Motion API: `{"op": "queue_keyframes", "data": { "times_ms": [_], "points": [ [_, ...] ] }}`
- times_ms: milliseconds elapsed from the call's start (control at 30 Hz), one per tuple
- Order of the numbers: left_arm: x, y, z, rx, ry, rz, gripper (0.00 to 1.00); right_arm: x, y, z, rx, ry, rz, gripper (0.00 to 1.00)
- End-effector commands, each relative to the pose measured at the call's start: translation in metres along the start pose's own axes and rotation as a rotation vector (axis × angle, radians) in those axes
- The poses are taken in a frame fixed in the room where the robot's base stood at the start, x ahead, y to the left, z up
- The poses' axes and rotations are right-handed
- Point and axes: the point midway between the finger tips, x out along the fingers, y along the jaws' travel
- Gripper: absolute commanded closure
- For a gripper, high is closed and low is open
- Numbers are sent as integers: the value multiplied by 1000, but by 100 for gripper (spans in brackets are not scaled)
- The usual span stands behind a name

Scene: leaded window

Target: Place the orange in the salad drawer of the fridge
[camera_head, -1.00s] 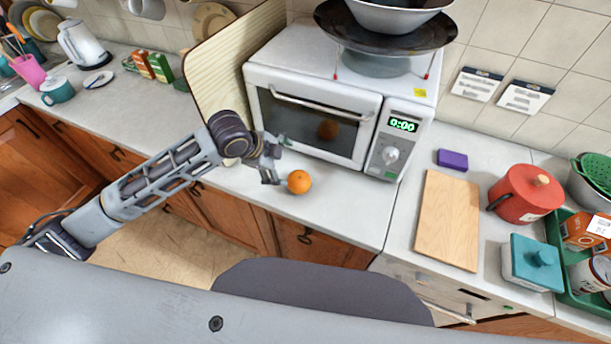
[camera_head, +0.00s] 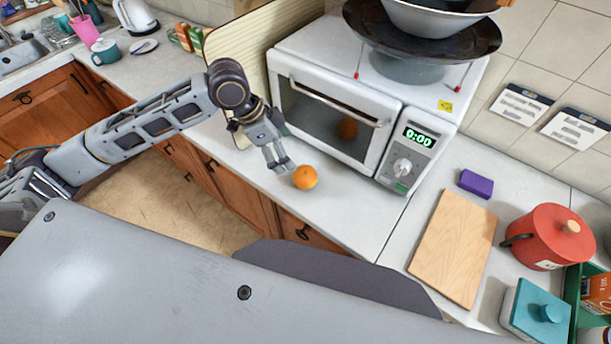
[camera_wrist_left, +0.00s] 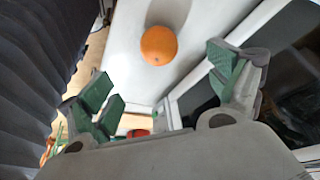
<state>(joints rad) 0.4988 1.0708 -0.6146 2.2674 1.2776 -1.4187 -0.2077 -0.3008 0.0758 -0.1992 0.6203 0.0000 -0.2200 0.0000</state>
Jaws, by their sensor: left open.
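The orange (camera_head: 305,177) sits on the white worktop in front of the microwave. My left gripper (camera_head: 281,165) is just to the left of the orange in the head view, its fingers pointing down toward the worktop. In the left wrist view the left gripper (camera_wrist_left: 170,92) is open with green finger pads apart, and the orange (camera_wrist_left: 158,45) lies beyond the fingertips, not between them. My right gripper is in neither view. No fridge or salad drawer can be made out.
A white microwave (camera_head: 335,105) stands behind the orange, with bowls stacked on top. A wooden board (camera_head: 452,248), purple sponge (camera_head: 476,184), red pot (camera_head: 547,237) and teal container (camera_head: 537,312) are at right. A ribbed board (camera_head: 235,50) leans left of the microwave.

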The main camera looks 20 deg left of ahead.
Motion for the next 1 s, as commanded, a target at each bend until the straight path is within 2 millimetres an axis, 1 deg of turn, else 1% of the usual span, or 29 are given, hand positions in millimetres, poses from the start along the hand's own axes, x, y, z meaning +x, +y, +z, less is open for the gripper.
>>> {"op": "queue_keyframes", "data": {
  "times_ms": [33,100,267,500,800,1000],
  "points": [
    [0,0,0,0,0,0,9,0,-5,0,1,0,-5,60],
    [2,0,0,1,1,0,9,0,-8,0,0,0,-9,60],
    [11,0,-1,1,2,1,9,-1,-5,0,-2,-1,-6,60],
    [41,0,-1,1,1,2,9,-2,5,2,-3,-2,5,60],
    [77,0,-1,2,2,1,9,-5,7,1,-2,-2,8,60],
    [86,0,-1,2,1,-1,9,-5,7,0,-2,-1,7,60]
  ]
}}
